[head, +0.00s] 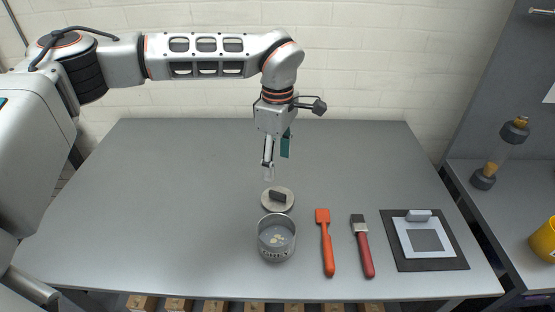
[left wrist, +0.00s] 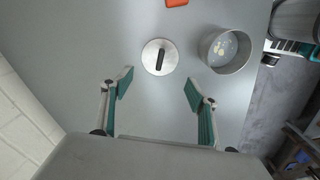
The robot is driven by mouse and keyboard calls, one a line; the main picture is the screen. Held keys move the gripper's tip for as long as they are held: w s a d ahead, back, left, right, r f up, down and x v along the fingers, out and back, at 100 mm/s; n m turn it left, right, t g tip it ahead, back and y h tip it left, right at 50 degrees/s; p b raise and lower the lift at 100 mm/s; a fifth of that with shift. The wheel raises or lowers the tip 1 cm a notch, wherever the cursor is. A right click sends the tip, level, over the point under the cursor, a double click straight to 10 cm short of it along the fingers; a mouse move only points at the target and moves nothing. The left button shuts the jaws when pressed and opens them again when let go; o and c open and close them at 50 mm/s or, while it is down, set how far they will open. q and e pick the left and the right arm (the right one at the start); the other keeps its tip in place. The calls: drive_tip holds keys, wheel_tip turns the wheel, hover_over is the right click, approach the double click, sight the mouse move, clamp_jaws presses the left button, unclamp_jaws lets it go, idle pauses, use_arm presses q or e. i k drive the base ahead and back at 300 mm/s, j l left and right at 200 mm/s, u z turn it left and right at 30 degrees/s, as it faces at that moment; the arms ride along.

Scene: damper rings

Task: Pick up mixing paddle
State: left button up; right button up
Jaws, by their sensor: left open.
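The mixing paddle (head: 326,243) is orange-red with a flat square head. It lies on the table right of the grey pot, its head toward the back. In the left wrist view only a bit of an orange piece (left wrist: 176,3), likely the paddle, shows at the top edge. My left gripper (head: 268,172) hangs above the table behind and left of the paddle, apart from it. It is open and empty, its fingers (left wrist: 157,88) wide apart in the left wrist view. Part of what looks like my right gripper (left wrist: 288,46) shows beyond the table edge; its jaws are unclear.
A round lid (head: 277,200) with a dark handle lies behind the grey pot (head: 276,249), which holds pale pieces. A red-handled brush (head: 363,247) lies close right of the paddle. A dark mat (head: 440,264) with a light plate lies further right. The table's left half is clear.

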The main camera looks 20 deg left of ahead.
sight(321, 215)
drive_tip(key=k, duration=1)
